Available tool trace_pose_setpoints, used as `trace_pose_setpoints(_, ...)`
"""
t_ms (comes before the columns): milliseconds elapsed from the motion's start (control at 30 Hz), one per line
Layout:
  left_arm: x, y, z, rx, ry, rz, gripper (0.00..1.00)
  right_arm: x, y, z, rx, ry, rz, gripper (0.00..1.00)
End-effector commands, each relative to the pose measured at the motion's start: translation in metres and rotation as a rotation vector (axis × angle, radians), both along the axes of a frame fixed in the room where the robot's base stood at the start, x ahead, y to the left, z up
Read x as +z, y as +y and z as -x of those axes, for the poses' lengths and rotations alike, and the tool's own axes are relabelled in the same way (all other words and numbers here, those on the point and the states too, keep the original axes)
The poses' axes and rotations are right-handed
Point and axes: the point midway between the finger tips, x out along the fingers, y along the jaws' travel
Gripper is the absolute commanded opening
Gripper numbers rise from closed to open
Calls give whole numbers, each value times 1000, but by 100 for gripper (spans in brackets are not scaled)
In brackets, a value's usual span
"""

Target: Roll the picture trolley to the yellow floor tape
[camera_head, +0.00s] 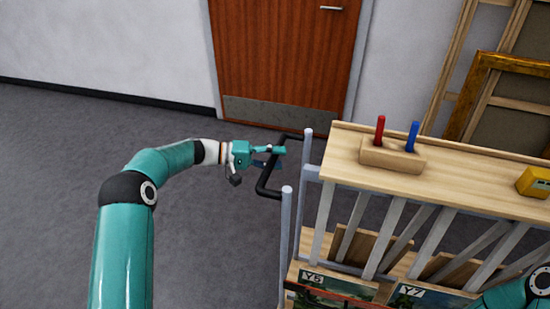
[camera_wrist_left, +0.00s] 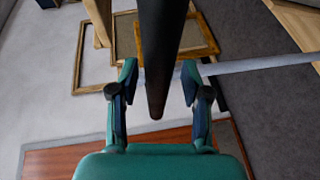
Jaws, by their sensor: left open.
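The picture trolley (camera_head: 335,165) stands at the right in the head view, with a pale wood top, grey metal posts and slats, and framed pictures labelled Y5 and Y7 below. Its black push handle (camera_head: 263,188) sticks out from the left end. My left gripper (camera_head: 270,156) is open at this handle. In the left wrist view the black handle bar (camera_wrist_left: 160,40) runs between the two open fingers, with gaps on both sides. My right gripper is out of view; only a teal part of my right arm shows at the lower right. No yellow floor tape shows.
On the trolley top are a wooden block (camera_head: 393,155) with a red and a blue peg, and a yellow box (camera_head: 535,182). A brown door (camera_head: 280,60) is in the back wall. Gilt and wooden frames (camera_head: 480,95) lean behind the trolley. Grey floor (camera_head: 60,180) at the left is clear.

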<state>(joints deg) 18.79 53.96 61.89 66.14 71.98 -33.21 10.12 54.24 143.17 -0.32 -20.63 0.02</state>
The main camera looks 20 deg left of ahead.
Motion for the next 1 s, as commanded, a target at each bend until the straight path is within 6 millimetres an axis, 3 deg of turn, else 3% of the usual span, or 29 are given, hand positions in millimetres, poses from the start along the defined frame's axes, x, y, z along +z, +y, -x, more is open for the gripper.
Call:
trace_pose_setpoints(267, 3, 9, 3, 2, -3, 0, 48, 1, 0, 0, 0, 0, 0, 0)
trace_pose_setpoints(800, 18, 95, 39, 3, -1, 0, 48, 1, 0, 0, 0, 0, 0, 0)
trace_pose_setpoints(1000, 21, 108, 46, 1, 0, 0, 48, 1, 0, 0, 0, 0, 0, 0)
